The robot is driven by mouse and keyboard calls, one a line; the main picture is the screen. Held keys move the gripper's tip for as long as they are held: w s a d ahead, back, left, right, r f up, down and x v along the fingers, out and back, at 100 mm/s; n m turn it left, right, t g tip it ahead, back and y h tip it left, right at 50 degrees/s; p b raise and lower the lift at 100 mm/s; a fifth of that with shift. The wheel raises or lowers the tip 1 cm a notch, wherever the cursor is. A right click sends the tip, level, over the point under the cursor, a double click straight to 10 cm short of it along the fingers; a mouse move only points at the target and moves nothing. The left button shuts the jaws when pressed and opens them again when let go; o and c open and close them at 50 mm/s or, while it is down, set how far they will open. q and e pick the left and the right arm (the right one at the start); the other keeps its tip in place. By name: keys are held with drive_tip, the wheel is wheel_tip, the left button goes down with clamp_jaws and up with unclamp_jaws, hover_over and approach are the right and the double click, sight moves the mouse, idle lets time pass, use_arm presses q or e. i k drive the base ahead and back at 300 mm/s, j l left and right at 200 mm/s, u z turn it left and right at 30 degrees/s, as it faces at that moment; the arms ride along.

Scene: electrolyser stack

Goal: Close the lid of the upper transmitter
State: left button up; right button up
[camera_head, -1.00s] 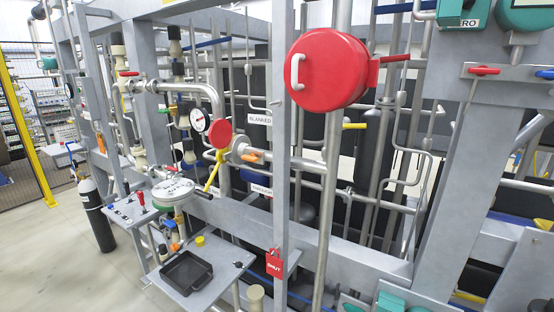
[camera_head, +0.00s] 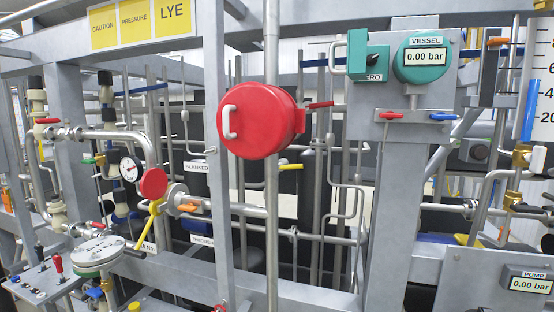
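The upper transmitter, labelled VESSEL (camera_head: 426,58), is a round teal housing reading 0.00 bar, on a grey plate in the upper right. A teal block with a black knob (camera_head: 383,60) stands beside it on the left, partly over a ZERO label. I cannot tell for sure which part is the lid or how far it stands open. Neither of my grippers is clearly in view.
A large red round cover (camera_head: 262,121) with a white handle stands out at the centre, by a vertical pipe. Red (camera_head: 391,115) and blue (camera_head: 443,117) levers sit below the transmitter. A PUMP display (camera_head: 530,284) is at lower right. Pipes and grey frame posts crowd the view.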

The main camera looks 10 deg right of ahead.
sight(357, 40)
drive_tip(key=z, duration=1.3)
drive_tip(key=i+j+z, duration=0.1)
drive_tip(key=j, duration=0.5)
drive_tip(key=i+j+z, duration=0.1)
drive_tip(key=j, duration=0.55)
